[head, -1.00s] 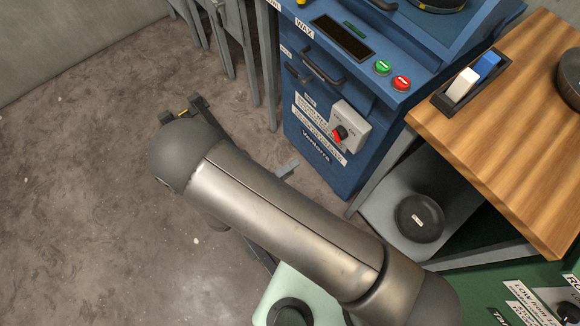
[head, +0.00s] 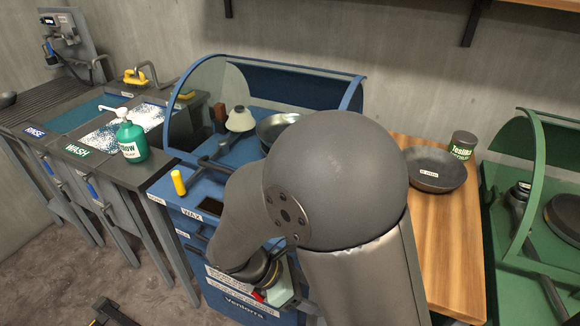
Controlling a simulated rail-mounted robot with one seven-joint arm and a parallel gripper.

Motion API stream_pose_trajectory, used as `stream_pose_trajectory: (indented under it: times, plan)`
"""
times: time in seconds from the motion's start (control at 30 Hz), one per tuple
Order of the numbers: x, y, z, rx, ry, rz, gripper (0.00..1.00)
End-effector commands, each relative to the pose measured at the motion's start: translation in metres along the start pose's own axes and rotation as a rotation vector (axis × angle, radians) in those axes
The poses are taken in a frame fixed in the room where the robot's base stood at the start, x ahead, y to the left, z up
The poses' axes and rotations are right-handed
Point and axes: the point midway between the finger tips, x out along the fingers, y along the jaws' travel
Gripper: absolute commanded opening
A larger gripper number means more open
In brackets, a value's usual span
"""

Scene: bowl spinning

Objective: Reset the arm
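My grey arm fills the middle and lower right of the head view, with a big round dark joint at its top. A second dark link bends down and left from it, in front of the blue wax station (head: 222,215). The link ends near a black ring and a small pale green part by the station's front. My gripper's fingers cannot be made out there, so neither their opening nor any contact shows.
A dark bowl (head: 436,169) and a green can (head: 462,145) stand on the wooden table (head: 448,240). Another bowl (head: 280,128) sits in the wax station. A green soap bottle (head: 131,140) stands left. A green station (head: 510,220) is at right.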

Motion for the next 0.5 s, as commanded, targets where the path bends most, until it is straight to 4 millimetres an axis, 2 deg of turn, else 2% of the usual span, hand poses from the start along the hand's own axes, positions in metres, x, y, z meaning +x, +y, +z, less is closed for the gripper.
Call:
stream_pose_trajectory:
  times: [0.03,0.2,0.4,0.5]
  plan:
    - [-0.002,-0.012,0.028,0.174,0.103,-0.046,0.6]
    - [-0.002,-0.048,0.082,0.734,0.391,-0.206,0.6]
    - [-0.009,-0.081,0.125,1.357,0.668,-0.394,0.6]
    - [-0.012,-0.089,0.136,1.553,0.752,-0.457,0.6]
